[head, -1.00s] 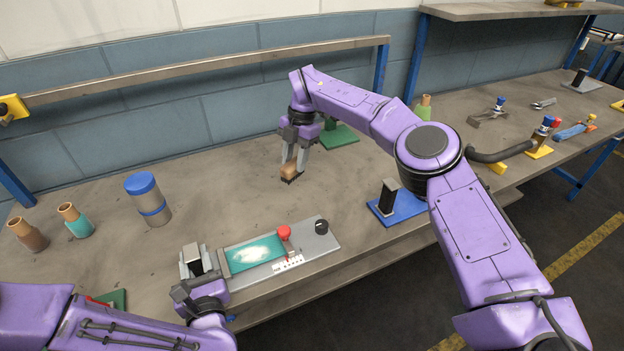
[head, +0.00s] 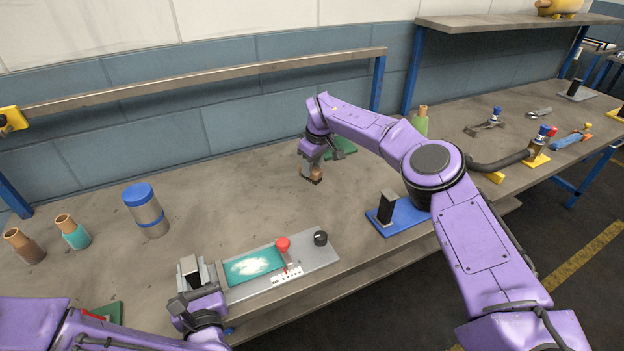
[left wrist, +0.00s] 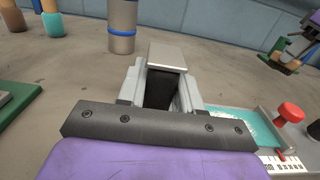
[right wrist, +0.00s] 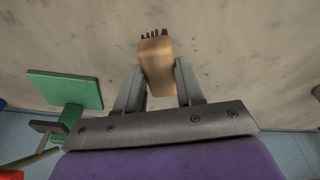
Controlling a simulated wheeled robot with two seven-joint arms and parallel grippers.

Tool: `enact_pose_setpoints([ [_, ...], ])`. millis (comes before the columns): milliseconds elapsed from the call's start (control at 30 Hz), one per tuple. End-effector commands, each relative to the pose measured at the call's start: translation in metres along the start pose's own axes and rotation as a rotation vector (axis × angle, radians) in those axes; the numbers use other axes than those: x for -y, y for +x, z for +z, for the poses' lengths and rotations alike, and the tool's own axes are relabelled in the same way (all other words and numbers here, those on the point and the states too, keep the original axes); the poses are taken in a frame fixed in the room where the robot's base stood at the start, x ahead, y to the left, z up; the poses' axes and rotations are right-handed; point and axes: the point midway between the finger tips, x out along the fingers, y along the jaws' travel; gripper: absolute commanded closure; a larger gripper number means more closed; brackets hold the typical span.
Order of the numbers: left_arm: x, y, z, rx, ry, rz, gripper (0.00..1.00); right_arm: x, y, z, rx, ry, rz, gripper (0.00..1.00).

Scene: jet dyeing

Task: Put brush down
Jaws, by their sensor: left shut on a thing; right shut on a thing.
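The brush (head: 317,173) has a brown wooden body and dark bristles. My right gripper (head: 310,165) is shut on it, low over the back middle of the bench; I cannot tell whether the bristles touch the top. In the right wrist view the brush (right wrist: 158,68) sits between the fingers, bristles pointing away from the gripper. My left gripper (head: 190,274) is shut on a grey and black block (left wrist: 167,56) at the left end of the control plate (head: 320,258). The left fingers hide much of the block.
A green stand (head: 342,148) is just behind the brush. A blue-based black post (head: 400,215) stands to the right. A blue-lidded canister (head: 147,212) and two bottles (head: 72,233) stand at the left. Bench between canister and brush is clear.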

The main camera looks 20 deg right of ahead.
Motion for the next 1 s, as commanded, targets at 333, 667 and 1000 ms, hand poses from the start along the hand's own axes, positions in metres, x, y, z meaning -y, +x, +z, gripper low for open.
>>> enact_pose_setpoints([
  [333, 0.0, 0.0, 0.0, -0.001, 0.001, 0.0, 0.97, 0.001, 0.041, 0.008, -0.001, -0.001, 0.0, 1.0],
  [667, 0.0, 0.0, 0.0, -0.001, 0.001, 0.0, 0.97, 0.001, 0.043, 0.009, -0.001, -0.002, 0.0, 0.43],
  [1000, 0.0, 0.0, 0.0, -0.001, 0.001, 0.0, 0.97, 0.001, 0.041, 0.008, -0.001, -0.002, 0.0, 0.37],
])
